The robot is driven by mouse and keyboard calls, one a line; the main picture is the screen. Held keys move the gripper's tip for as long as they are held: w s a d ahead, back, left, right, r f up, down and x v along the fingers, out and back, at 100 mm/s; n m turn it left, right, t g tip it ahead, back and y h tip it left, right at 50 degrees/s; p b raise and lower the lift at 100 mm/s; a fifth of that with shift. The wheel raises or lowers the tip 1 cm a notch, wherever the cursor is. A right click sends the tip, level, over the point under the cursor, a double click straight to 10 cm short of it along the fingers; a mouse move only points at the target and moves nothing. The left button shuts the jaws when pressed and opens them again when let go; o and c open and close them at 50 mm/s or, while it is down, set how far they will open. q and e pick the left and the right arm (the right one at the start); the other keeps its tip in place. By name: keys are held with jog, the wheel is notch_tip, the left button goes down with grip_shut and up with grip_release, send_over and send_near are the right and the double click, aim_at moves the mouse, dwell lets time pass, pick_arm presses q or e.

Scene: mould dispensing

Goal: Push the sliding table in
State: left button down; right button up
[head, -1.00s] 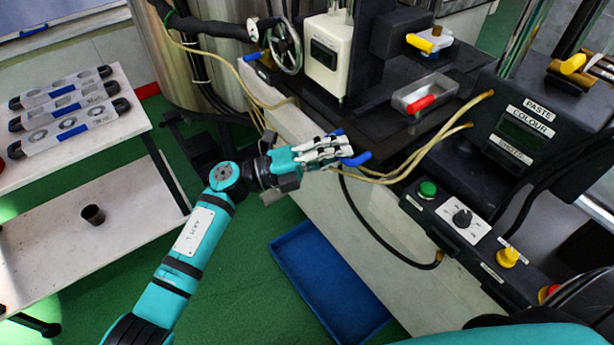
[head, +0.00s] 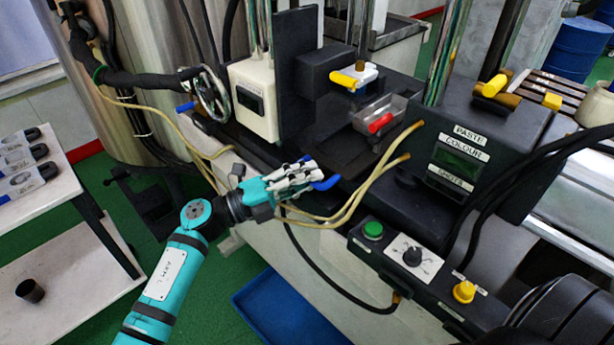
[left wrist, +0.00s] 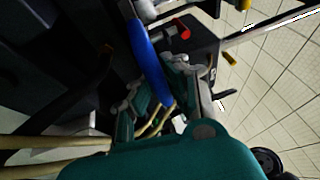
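The sliding table (head: 345,155) is a dark slab on the machine bed, partly hidden by my gripper and the hoses. A metal tray (head: 381,112) with a red handle sits on its far side. A blue handle (head: 326,184) is at the slab's near edge. My left gripper (head: 299,177) has its fingers on both sides of this handle and appears shut on it. In the left wrist view the blue handle (left wrist: 148,55) runs between the two fingers, and the red-handled tray (left wrist: 180,30) shows beyond. My right gripper is not in view.
Two beige hoses (head: 350,205) loop close to my left gripper. A white tower (head: 256,98) and handwheel (head: 211,95) stand behind it. A control box (head: 412,253) is at the right. A blue floor tray (head: 290,310) lies below. A white shelf (head: 75,215) stands at the left.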

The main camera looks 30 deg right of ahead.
pick_arm(q)
jog(key=c, duration=1.7)
grip_release()
jog(key=shift+d+f, duration=0.1)
jog(key=shift+f, duration=0.05)
jog(key=o, duration=0.4)
jog(key=shift+w+d, duration=0.1)
jog(key=shift+d, duration=0.05)
jog(key=a, duration=0.4)
jog(key=a+f, duration=0.1)
jog(key=a, duration=0.3)
jog(key=w+a+f, duration=0.1)
jog(key=a, duration=0.3)
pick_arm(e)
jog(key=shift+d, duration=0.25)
